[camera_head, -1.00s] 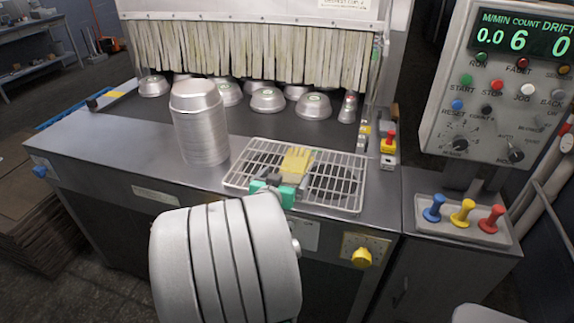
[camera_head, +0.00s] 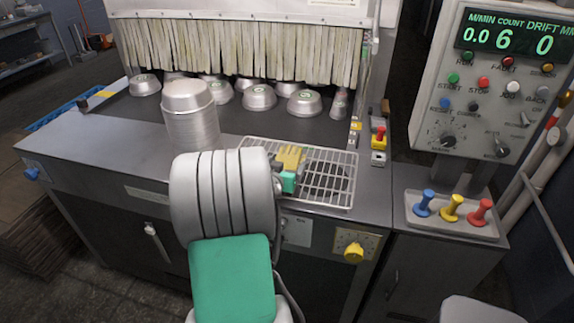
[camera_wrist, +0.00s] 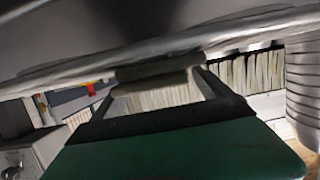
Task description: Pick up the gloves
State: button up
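The yellow gloves (camera_head: 291,156) lie on the wire rack (camera_head: 335,180) at the front of the machine's steel top. My gripper (camera_head: 281,171), with green and dark parts, is at their near left side in the head view. My arm hides part of it there, so contact is unclear. In the wrist view, the two dark fingers of my gripper (camera_wrist: 158,80) reach forward, with a dull grey-olive band across their far ends. I cannot tell what that band is, or whether the fingers are closed. No yellow glove shows clearly in the wrist view.
A tall stack of metal pans (camera_head: 190,115) stands left of the rack. Several upturned pans (camera_head: 260,97) sit on the dark belt before the strip curtain (camera_head: 250,50). A control panel (camera_head: 500,85) and a tray with coloured knobs (camera_head: 452,212) are at the right.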

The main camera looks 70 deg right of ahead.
jog(key=c, duration=1)
jog(key=shift+c, duration=0.2)
jog(key=shift+r, duration=0.15)
